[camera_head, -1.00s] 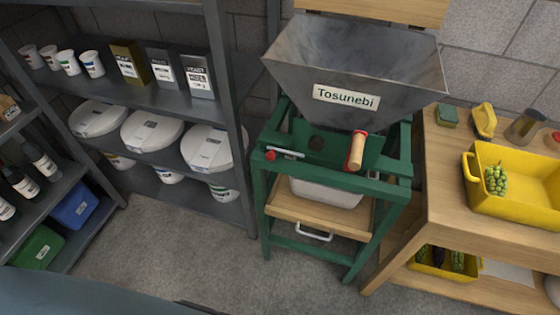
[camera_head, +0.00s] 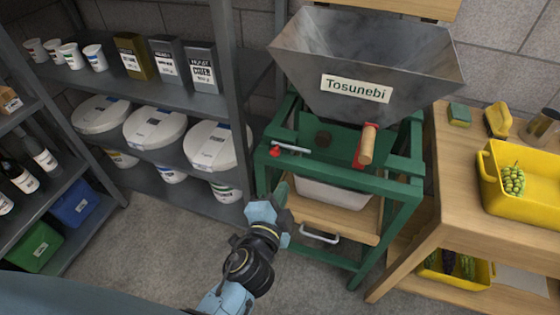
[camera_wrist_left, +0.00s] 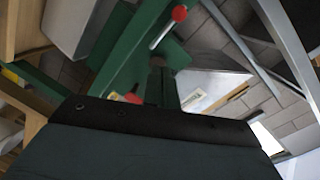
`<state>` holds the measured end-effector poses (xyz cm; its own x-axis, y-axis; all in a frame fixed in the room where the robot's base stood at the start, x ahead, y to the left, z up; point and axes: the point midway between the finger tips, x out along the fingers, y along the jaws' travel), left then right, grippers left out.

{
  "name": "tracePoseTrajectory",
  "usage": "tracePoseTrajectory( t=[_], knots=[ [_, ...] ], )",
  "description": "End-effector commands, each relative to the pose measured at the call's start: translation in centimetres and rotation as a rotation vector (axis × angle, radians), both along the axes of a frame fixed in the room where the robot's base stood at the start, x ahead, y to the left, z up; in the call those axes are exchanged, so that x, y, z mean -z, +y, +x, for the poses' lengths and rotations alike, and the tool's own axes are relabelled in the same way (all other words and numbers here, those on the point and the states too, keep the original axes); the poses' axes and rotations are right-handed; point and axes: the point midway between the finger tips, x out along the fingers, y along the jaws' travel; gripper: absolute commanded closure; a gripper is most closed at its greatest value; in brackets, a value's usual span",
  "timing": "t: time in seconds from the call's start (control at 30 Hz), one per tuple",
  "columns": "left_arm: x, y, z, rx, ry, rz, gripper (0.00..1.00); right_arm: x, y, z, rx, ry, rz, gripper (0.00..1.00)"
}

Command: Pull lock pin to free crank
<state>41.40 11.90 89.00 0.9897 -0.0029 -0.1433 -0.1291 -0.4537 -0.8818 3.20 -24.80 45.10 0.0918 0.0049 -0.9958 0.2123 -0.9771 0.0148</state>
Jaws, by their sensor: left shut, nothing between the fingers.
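The lock pin (camera_head: 292,148) is a thin metal rod with a red knob at its left end, lying across the left top of the green crusher frame (camera_head: 395,190). In the left wrist view the lock pin (camera_wrist_left: 163,32) shows at the top, apart from the gripper. The crank (camera_head: 366,146) has a red arm and a wooden grip, at the front of the frame. My left gripper (camera_head: 280,197) is shut and empty, in front of the frame's left side, below the pin in the picture. My right gripper is not in view.
A grey hopper (camera_head: 355,60) labelled Tosunebi sits above the frame. A white bin (camera_head: 335,193) stands under it on a wooden shelf. A metal rack (camera_head: 185,95) with tubs and boxes is at the left. A wooden table (camera_head: 450,190) with a yellow crate (camera_head: 500,200) is at the right.

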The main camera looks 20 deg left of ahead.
Motion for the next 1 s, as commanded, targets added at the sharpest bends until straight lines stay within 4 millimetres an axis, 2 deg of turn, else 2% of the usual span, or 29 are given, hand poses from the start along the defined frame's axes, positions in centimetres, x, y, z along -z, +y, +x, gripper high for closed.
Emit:
tracePoseTrajectory(
  t=[0.03,0.13,0.43,0.57,0.67,1.0],
  knots=[
    [-0.8,0.1,0.1,-0.005,-0.019,0.01,1.0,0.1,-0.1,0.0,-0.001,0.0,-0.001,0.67],
    [-1.6,0.2,0.1,-0.009,-0.037,0.02,1.0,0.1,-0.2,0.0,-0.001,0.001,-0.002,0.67],
    [-1.6,0.2,0.2,-0.008,-0.036,0.019,1.0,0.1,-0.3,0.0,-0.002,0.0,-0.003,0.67],
    [-1.5,0.2,1.0,-0.007,-0.037,0.019,1.0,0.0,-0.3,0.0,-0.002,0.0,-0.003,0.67],
    [-1.5,0.2,2.3,-0.007,-0.038,0.02,1.0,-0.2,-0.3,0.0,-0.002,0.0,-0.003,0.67],
    [-0.7,0.2,8.9,-0.007,-0.038,0.019,1.0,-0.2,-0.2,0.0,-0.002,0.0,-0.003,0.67]
  ],
)
